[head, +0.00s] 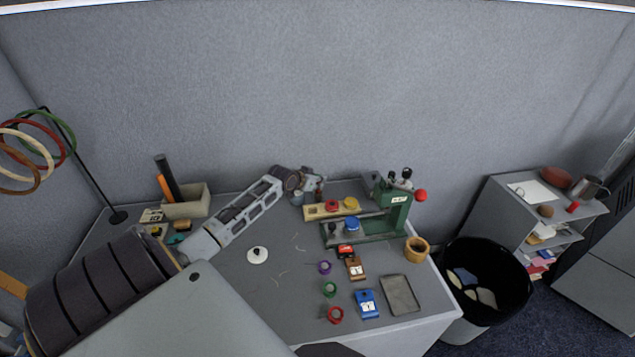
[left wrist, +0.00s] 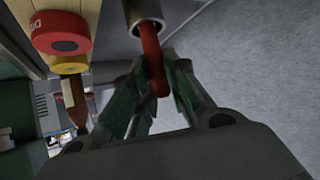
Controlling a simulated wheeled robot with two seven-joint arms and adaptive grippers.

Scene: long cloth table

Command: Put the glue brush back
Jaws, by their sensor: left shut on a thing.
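My left gripper (head: 311,184) is at the back of the table, beside the left end of a wooden rack. In the left wrist view, its green-lined fingers (left wrist: 157,80) are shut on a red, curved rod-like handle (left wrist: 152,62), which I take to be the glue brush. The far end of the handle meets the mouth of a grey metal cup (left wrist: 147,28); I cannot tell how deep it goes. In the head view a small grey cup (head: 297,199) shows just below the gripper. The brush's bristles are hidden. My right gripper is not in view.
The wooden rack (head: 314,212) with red and yellow discs is close by the gripper. A green press (head: 393,212) stands right of it. A white knobbed lid (head: 257,256), coloured rings, small stamped blocks and a grey tray (head: 400,295) lie in front.

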